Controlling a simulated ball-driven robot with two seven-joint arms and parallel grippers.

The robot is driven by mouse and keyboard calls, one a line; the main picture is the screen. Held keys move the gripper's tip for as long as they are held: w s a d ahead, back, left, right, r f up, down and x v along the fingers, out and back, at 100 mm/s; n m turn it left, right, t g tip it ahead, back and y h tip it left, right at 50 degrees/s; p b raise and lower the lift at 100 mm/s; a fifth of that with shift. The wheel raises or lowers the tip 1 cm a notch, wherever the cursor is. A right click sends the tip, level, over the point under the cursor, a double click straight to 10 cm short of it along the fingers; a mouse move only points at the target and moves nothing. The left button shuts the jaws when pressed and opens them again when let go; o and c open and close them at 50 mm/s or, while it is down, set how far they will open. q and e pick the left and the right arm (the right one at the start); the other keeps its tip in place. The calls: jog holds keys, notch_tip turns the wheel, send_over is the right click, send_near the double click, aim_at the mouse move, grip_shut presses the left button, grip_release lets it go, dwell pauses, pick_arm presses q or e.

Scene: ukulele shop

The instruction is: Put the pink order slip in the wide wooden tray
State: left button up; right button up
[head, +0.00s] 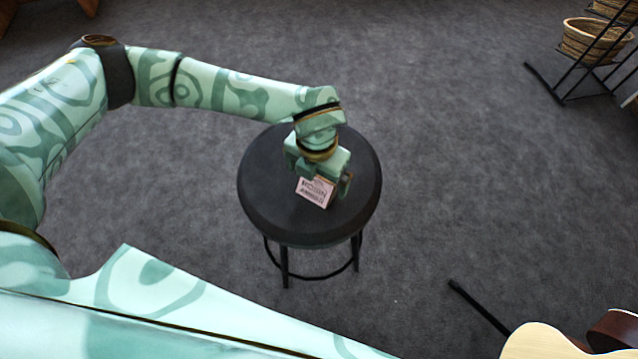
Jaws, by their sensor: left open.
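The pink order slip (314,193), a small pale pink card with dark print, is at the round black stool (268,205), over the middle of its seat. My left gripper (324,182) is over the stool, pointing down, with its jaws open and the slip at its fingers. One finger shows to the right of the slip; the other is partly hidden. I cannot tell whether the slip touches the seat or the fingers. The wide wooden tray is not in view. My right gripper is not in view.
A black rack with wicker baskets (592,40) stands at the upper right. A guitar-like instrument (540,342) and a black bar (480,305) are at the lower right. Grey carpet (450,150) around the stool is clear.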

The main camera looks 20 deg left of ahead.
pick_arm(q)
jog(key=shift+w+f, duration=0.1)
jog(key=shift+f, duration=0.8)
jog(key=shift+r, duration=0.1)
jog(key=shift+c, duration=0.9)
jog(key=c, duration=1)
